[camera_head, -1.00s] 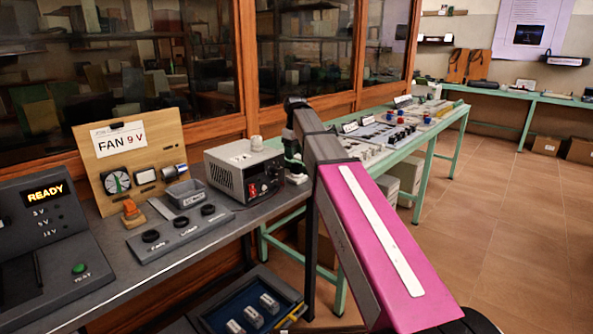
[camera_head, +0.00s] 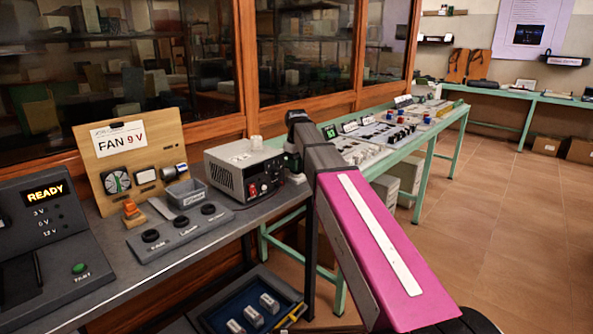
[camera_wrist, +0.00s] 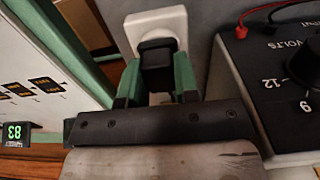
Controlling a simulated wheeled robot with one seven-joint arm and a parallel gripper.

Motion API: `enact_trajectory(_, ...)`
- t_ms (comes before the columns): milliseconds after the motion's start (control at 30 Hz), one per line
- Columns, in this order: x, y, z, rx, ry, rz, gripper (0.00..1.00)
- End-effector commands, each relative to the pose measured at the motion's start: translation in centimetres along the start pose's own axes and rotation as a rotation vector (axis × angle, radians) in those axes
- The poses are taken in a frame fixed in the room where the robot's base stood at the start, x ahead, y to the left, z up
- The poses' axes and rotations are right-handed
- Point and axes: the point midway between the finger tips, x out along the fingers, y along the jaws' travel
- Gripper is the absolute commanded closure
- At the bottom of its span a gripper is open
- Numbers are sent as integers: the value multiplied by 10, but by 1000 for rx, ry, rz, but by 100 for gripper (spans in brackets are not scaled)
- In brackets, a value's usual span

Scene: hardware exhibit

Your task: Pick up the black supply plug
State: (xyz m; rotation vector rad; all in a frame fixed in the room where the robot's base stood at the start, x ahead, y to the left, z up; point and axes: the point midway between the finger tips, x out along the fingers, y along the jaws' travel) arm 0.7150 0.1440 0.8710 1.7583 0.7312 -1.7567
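The black supply plug (camera_wrist: 157,56) sits in the middle of the wrist view, against a white block (camera_wrist: 146,22) that looks like a socket. My gripper (camera_wrist: 157,75) has a green finger on each side of the plug. I see no clear gap between the fingers and the plug, but cannot tell whether they press on it. In the head view my gripper (camera_head: 292,162) is low beside the power supply, partly hidden by my arm. The plug cannot be made out there.
A green-framed exhibit table (camera_head: 440,125) is behind my arm.

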Motion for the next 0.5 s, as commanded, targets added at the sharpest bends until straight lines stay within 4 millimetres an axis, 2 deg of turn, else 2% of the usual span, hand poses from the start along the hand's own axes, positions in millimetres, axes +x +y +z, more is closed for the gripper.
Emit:
enact_trajectory(333, 0, 0, 0, 0, 0, -1, 94)
enact_trajectory(500, -15, 0, -1, 0, 0, 0, 94)
